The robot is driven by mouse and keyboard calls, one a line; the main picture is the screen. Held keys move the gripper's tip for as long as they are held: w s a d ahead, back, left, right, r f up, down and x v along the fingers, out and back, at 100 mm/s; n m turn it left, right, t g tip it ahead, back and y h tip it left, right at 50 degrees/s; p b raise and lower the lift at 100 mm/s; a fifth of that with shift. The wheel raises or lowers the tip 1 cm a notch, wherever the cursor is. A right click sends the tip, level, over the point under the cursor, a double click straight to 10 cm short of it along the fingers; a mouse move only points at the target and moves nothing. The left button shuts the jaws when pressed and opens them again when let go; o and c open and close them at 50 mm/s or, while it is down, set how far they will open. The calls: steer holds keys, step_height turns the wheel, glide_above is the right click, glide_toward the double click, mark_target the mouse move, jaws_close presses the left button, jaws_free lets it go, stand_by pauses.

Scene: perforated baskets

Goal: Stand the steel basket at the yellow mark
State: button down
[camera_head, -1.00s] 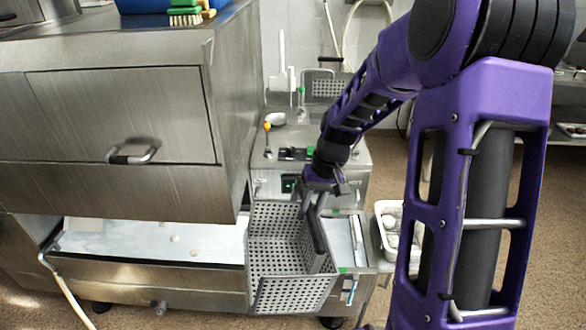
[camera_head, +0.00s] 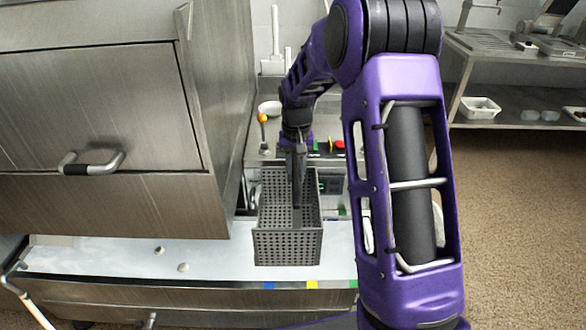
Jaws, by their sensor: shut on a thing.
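The steel basket (camera_head: 287,249) is a grey, perforated, open-topped box, roughly upright. My gripper (camera_head: 298,201) is shut on it, with its dark fingers reaching down at the basket's right part; the exact grip point is hard to make out. The yellow mark (camera_head: 312,285) is a small strip on the front edge of the steel counter (camera_head: 110,258), below and slightly right of the basket in the picture. The basket is over the counter behind that edge. I cannot tell whether its bottom touches the surface.
A blue mark (camera_head: 269,286) is left of the yellow one on the same edge. A large steel machine (camera_head: 100,110) with a handle stands close on the left. Small pale pieces (camera_head: 183,267) lie on the counter's left part. A shelf (camera_head: 530,115) stands at the far right.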

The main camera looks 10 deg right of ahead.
steer(key=shift+w+f, duration=0.15)
steer(key=shift+w, duration=0.1)
steer(key=shift+f+b, duration=1.5)
steer(key=shift+f, duration=0.35)
steer(key=shift+s, duration=0.1)
